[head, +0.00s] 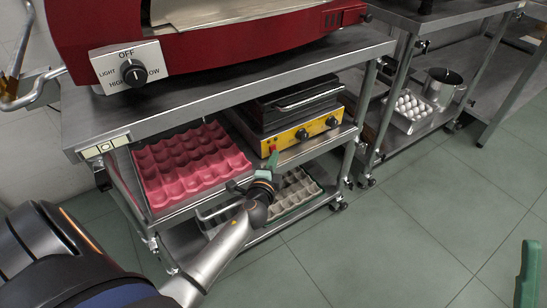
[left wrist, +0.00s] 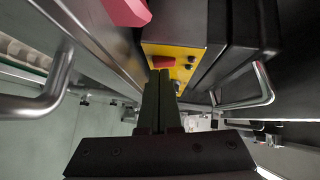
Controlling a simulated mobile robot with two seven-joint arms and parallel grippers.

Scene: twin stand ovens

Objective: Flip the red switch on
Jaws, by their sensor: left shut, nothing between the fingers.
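The red switch (head: 272,149) is a small red piece at the left of the yellow front panel (head: 300,136) of a black contact grill (head: 297,101) on the middle shelf. In the left wrist view, the switch (left wrist: 164,62) lies just beyond my fingertips. My left gripper (head: 273,160) is at the panel, just below the switch, with green fingers. In the left wrist view its fingers (left wrist: 159,73) are together and empty. I cannot tell whether they touch the switch. A green finger, seemingly of my right gripper (head: 527,275), shows at the lower right edge, away from the grill.
A pink egg tray (head: 190,165) lies left of the grill, close to my left arm. The steel top shelf (head: 215,93) with a red oven (head: 215,45) overhangs from above. A lower shelf holds a pale egg tray (head: 296,190). The green tiled floor in front is clear.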

